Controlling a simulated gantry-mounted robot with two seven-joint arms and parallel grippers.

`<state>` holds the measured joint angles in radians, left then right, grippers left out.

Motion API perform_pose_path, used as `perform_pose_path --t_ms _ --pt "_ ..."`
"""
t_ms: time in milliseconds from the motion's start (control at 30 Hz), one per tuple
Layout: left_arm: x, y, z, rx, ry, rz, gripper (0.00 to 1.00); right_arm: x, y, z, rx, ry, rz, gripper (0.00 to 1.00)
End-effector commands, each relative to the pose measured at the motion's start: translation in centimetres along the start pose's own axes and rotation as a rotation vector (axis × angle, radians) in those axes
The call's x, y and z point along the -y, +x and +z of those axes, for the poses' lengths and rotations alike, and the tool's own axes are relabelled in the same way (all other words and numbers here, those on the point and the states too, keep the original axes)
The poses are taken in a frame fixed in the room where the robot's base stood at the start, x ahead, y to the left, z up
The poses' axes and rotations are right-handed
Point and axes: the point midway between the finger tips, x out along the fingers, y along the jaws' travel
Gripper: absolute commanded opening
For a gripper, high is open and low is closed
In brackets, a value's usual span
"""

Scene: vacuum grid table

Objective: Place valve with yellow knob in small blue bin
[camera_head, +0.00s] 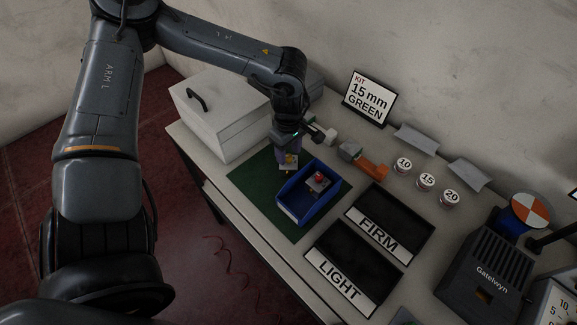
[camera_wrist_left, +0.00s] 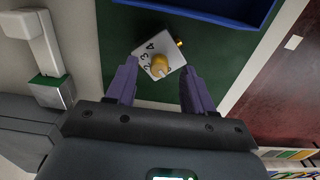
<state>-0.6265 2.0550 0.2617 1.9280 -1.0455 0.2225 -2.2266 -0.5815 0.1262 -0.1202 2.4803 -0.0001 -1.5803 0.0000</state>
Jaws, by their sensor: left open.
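The valve with the yellow knob (camera_wrist_left: 160,66) is a pale block marked with numerals, lying on the green mat (camera_wrist_left: 112,32) in the left wrist view. In the head view the valve (camera_head: 290,160) is partly hidden by my gripper. My left gripper (camera_wrist_left: 160,90) is open, its purple fingers on either side of the valve's near end, with visible gaps. It also shows in the head view (camera_head: 287,158). The small blue bin (camera_head: 294,206) stands on the mat just right of the gripper and holds a pale item with a red knob (camera_head: 318,182). My right gripper is out of view.
Black trays marked FIRM (camera_head: 410,212) and LIGHT (camera_head: 375,262) lie right of the bin. A large pale lidded box (camera_head: 215,125) stands close behind the gripper at left. An orange-handled item (camera_head: 370,168) and several round numbered containers (camera_head: 425,182) lie farther back.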

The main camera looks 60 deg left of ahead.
Motion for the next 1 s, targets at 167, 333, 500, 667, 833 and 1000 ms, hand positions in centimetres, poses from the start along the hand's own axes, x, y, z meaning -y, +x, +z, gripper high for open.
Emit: perform_pose_path --t_ms 167,333,500,667,833,1000 --pt "0.03 1.62 -0.04 -0.001 0.000 -0.001 0.53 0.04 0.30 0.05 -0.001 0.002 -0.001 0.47" --pt "-0.03 1.75 -0.03 -0.001 0.000 0.001 0.53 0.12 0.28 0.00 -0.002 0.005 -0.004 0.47" --pt "-0.02 1.74 -0.04 -0.001 0.000 0.001 0.43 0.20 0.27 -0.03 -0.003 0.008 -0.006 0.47" --pt "-0.01 1.74 -0.04 -0.001 0.000 0.000 0.19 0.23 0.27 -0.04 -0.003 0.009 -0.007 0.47" --pt "-0.01 1.74 -0.04 -0.001 0.000 0.000 0.00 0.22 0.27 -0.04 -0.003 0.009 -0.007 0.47" --pt "-0.01 1.74 -0.04 -0.001 0.000 0.000 0.00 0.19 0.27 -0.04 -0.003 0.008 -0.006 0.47"
